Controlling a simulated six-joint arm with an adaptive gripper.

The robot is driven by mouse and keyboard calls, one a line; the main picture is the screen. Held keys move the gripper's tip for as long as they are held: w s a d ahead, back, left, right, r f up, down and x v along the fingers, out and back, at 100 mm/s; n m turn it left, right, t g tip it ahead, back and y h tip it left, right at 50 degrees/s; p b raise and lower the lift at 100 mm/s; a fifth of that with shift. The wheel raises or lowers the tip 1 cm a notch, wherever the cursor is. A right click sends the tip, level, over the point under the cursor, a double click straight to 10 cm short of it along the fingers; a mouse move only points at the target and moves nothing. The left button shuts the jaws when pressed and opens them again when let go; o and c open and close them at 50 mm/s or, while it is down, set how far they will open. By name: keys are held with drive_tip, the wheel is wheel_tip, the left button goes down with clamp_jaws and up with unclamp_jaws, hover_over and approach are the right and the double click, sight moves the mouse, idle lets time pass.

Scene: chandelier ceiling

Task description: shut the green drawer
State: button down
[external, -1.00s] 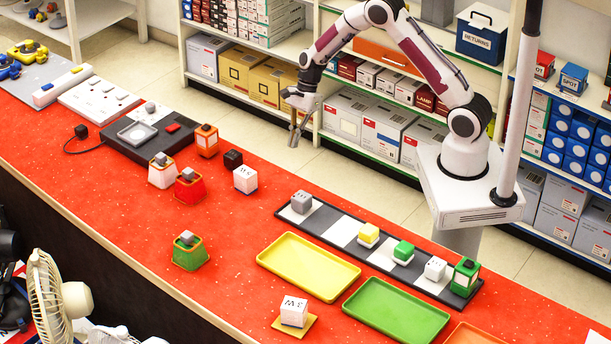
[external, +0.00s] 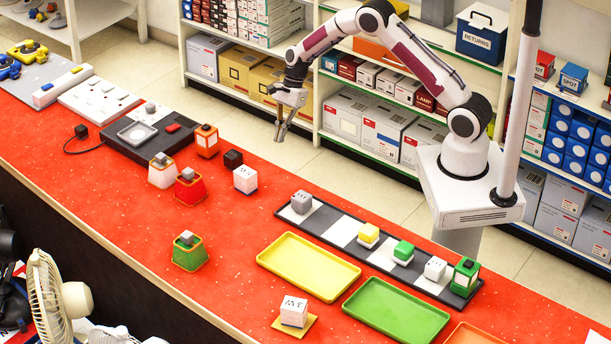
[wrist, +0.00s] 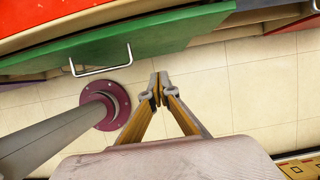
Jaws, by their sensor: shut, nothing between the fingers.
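The green drawer (wrist: 130,42) shows in the wrist view as a long green front with a pale wire handle (wrist: 101,66). It runs slantwise across the top, below the red counter edge. How far it stands out is hard to tell. In the external view the drawer is hidden behind the counter. My gripper (wrist: 157,88) is shut and empty, with its fingertips over the floor, below and right of the handle in the picture and apart from the drawer. In the external view my gripper (external: 281,137) hangs beyond the counter's far side.
The red counter (external: 235,235) carries several small blocks, a yellow tray (external: 308,266), a green tray (external: 397,311) and a dark checkered strip (external: 322,226). Shelves with boxes (external: 363,120) stand behind the arm. The tiled floor (external: 230,125) between counter and shelves is clear around my gripper.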

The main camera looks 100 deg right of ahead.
drive_tip(key=shift+r, duration=0.15)
drive_tip(key=shift+a, duration=0.1)
drive_tip(key=w+a+f, duration=0.5)
drive_tip(key=f, duration=0.4)
drive_tip(key=shift+w+a+f, duration=0.15)
drive_tip(key=shift+w+a, duration=0.05)
idle(0.7)
drive_tip(key=shift+w+a, duration=0.9)
drive_tip(key=shift+w, duration=0.05)
drive_tip(key=shift+s, duration=0.1)
